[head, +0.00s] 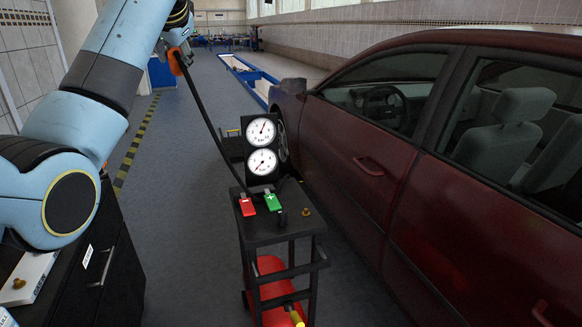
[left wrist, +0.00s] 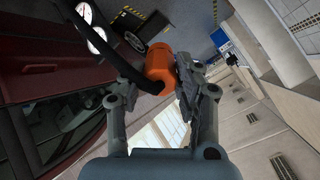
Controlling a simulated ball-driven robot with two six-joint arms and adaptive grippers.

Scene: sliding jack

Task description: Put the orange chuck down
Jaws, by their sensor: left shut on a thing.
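My left gripper (head: 178,45) is high in the head view, above the floor and left of the gauge cart. It is shut on the orange chuck (head: 175,63), which shows only in part there. In the left wrist view the orange chuck (left wrist: 160,66) sits between the two fingers of my left gripper (left wrist: 155,76). A black hose (head: 208,122) runs from the chuck down to the cart. My right gripper is in neither view.
A dark red car (head: 370,165) stands close on the right. A black cabinet (head: 118,255) is at the left. Floor between cabinet and cart is clear.

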